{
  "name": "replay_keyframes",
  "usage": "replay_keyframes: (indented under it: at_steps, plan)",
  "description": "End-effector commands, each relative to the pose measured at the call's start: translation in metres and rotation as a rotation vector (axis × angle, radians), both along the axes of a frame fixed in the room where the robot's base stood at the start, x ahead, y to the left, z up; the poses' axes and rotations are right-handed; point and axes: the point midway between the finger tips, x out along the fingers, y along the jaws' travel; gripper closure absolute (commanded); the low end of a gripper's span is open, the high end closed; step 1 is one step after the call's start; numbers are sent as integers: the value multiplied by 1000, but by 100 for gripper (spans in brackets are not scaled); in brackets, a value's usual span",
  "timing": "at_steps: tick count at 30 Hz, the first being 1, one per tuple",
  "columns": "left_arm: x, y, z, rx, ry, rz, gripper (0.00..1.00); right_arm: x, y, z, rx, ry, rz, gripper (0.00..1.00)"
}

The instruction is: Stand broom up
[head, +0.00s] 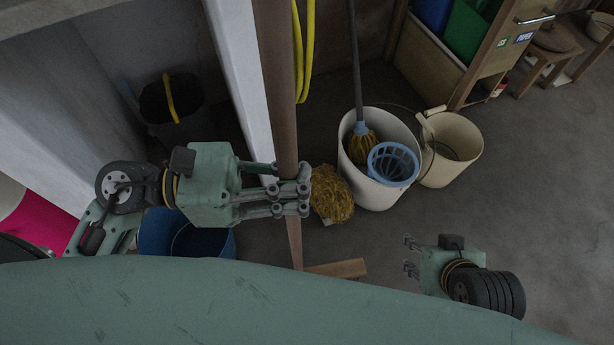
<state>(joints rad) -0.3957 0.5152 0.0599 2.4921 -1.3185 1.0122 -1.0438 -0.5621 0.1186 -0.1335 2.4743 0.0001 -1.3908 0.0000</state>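The broom's brown wooden handle (276,80) runs from the top edge of the head view down past my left gripper and looks roughly upright. Below the gripper it narrows toward the floor, near a light wooden piece (338,268) that may be the broom's head; my own body hides part of that area. My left gripper (290,190) has its fingers closed around the handle. My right gripper (410,257) is at the lower right, its fingers apart and empty, away from the broom.
A white bucket (353,183) holds a mop (366,146) and blue wringer (392,164); a cream bucket (462,145) stands beside it. A yellow mop head (330,195), blue bucket (160,231) and black bucket (184,119) are near the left arm. A white wall edge (236,70) is close behind.

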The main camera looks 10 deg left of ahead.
Motion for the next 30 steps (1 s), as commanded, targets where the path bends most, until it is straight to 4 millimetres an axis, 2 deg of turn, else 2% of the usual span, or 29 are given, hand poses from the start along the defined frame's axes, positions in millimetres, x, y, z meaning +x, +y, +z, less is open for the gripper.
replay_keyframes:
  at_steps: [17, 30]
  plan:
    - [0, 0, -13, -5, -3, 0, 100, 49, 16, 23, 50, -235, 18, 60]
    - [0, 0, -24, -6, -3, 0, 100, 82, 29, 51, 93, -428, 32, 60]
